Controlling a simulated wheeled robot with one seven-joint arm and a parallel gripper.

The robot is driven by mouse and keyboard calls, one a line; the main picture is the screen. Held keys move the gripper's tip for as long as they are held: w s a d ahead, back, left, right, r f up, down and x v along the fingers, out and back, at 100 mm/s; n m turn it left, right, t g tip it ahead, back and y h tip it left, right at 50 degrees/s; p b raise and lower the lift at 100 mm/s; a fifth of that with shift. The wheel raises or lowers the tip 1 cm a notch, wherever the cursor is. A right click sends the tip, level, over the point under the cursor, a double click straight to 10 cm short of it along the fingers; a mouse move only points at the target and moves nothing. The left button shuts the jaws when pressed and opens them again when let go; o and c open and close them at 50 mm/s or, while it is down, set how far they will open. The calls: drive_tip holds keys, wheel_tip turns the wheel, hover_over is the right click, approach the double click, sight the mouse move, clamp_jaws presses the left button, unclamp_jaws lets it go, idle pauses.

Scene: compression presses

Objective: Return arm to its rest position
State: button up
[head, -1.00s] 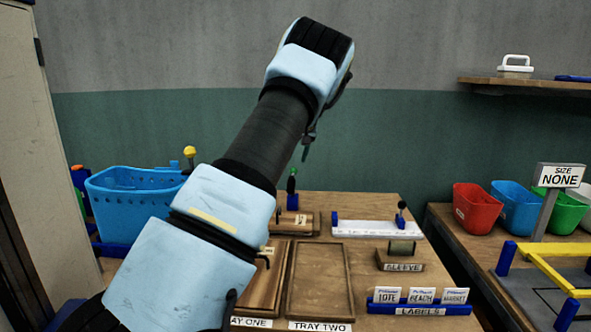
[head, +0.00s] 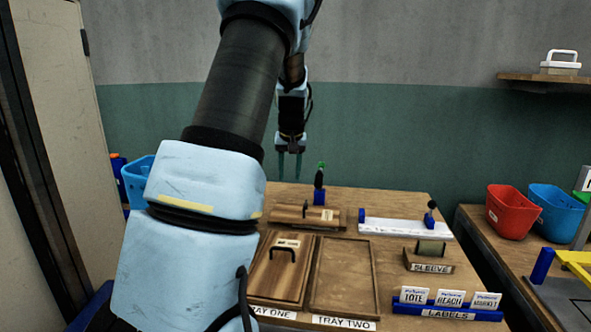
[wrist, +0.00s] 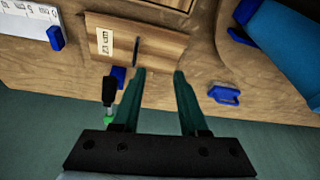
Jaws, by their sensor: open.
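My gripper (head: 289,166) hangs fingers down above the back of the wooden table (head: 400,198) in the head view. My arm is bent, its large links filling the left middle of that view. In the wrist view my gripper (wrist: 160,75) shows two green fingers apart with nothing between them. A wooden block with a dark handle and a label (wrist: 120,45) lies beyond the fingertips there. A green-tipped lever (wrist: 109,95) stands beside the left finger in that view; I cannot tell how far apart they are.
Tray one's lidded box (head: 280,275), empty tray two (head: 345,280), the sleeve stand (head: 430,262) and the label rack (head: 447,312) stand on the table. A blue basket (head: 136,180) is partly hidden behind my arm. Red (head: 512,212) and blue (head: 556,212) bins stand right.

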drive_tip(key=s+a+f, duration=0.1)
drive_tip(key=s, duration=0.8)
drive_tip(key=s+a+f+g, duration=0.1)
drive_tip(key=s+a+f, duration=0.1)
drive_tip(key=s, duration=0.8)
drive_tip(key=s+a+f+m+g, duration=0.1)
drive_tip(key=s+a, duration=0.1)
drive_tip(key=s, duration=0.7)
drive_tip(key=shift+s+a+f+h, duration=0.25)
drive_tip(key=shift+s+h, duration=0.05)
drive_tip(key=shift+s, duration=0.1)
